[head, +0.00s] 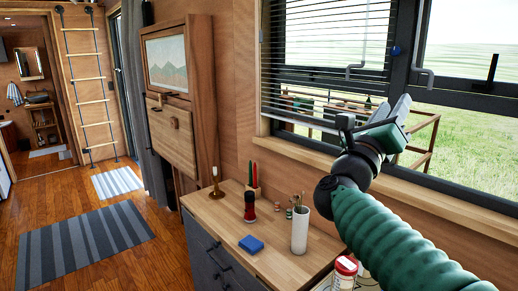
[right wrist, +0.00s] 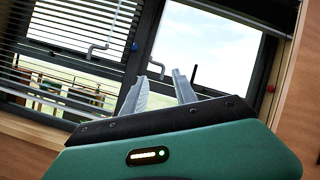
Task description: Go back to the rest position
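My right gripper (head: 372,118) is raised in front of the window, above the right part of the wooden counter. Its green arm comes in from the lower right. In the right wrist view its two grey fingers (right wrist: 158,92) stand apart with nothing between them, and the window is behind them. My left gripper is in neither view.
The wooden counter (head: 215,213) below holds a blue block (head: 251,244), a white cylindrical holder (head: 300,230), a red-and-black item (head: 249,207), a candle holder (head: 216,190) and a red-labelled jar (head: 345,268). The window (head: 455,90) is close by. Open floor with a striped rug (head: 80,240) lies left.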

